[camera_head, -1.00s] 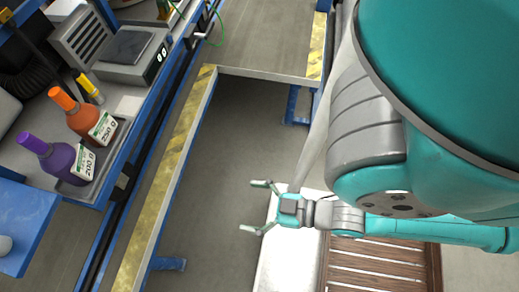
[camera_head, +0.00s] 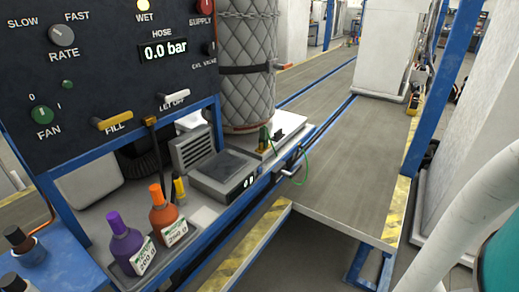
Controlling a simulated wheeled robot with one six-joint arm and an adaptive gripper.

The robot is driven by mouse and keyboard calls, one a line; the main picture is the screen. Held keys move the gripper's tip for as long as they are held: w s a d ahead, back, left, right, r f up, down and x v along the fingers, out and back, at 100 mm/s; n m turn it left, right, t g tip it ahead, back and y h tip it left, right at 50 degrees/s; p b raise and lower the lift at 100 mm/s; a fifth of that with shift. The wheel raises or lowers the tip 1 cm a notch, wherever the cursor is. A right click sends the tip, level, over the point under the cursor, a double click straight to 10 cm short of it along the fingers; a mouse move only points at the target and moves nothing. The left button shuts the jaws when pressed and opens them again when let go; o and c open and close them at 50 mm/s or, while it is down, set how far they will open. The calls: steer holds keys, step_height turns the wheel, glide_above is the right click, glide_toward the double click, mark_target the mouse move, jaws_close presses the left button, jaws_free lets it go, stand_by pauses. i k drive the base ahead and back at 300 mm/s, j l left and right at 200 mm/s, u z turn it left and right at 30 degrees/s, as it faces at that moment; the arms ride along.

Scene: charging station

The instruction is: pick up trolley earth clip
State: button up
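A thin green wire (camera_head: 307,163) loops off the right edge of the blue-framed bench or trolley. Its lower end meets a small pale and dark piece (camera_head: 287,172) at the rail, which may be the earth clip; it is too small to tell. A small green and brass fitting (camera_head: 265,139) stands on the white plate at the foot of a quilted cylinder (camera_head: 248,70). My gripper is out of view. Only part of my arm shows at the right edge, well apart from the wire.
A control panel (camera_head: 110,60) reads 0.0 bar. Purple (camera_head: 126,244) and orange (camera_head: 164,217) bottles stand in a tray, near a grey scale (camera_head: 224,175). A raised platform (camera_head: 345,205) has yellow-black edges. A blue post (camera_head: 436,90) stands at right.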

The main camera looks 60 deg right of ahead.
mark_target(264, 138)
steer(key=z, duration=1.35)
